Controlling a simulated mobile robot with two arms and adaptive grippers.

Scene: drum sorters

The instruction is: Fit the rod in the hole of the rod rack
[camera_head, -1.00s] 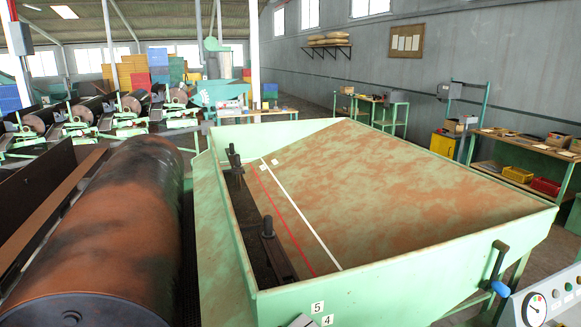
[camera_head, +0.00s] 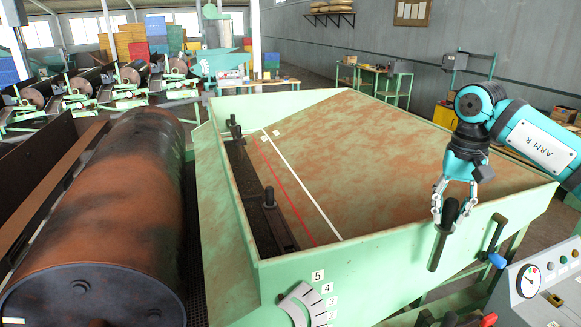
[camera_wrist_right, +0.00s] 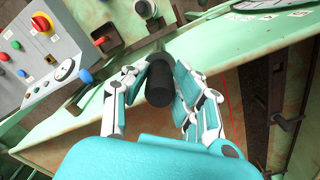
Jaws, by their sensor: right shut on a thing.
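A dark rod (camera_head: 440,246) with a thicker top hangs from my right gripper (camera_head: 452,208), tilted slightly, in front of the green tray's front wall. The gripper is shut on its thick upper end. In the right wrist view the rod's round black end (camera_wrist_right: 159,86) shows between the fingers (camera_wrist_right: 158,92). A dark rail (camera_head: 262,212) with upright dark pegs runs along the tray's left inner side, well left of the gripper; it may be the rod rack. I cannot make out an empty hole in it. My left gripper is not in view.
The green tray (camera_head: 400,150) has a sloping, rust-stained floor and raised walls. A lever with a blue knob (camera_head: 497,261) stands close right of the rod. A grey control panel (camera_head: 540,285) is at bottom right. A large rusty drum (camera_head: 110,220) fills the left.

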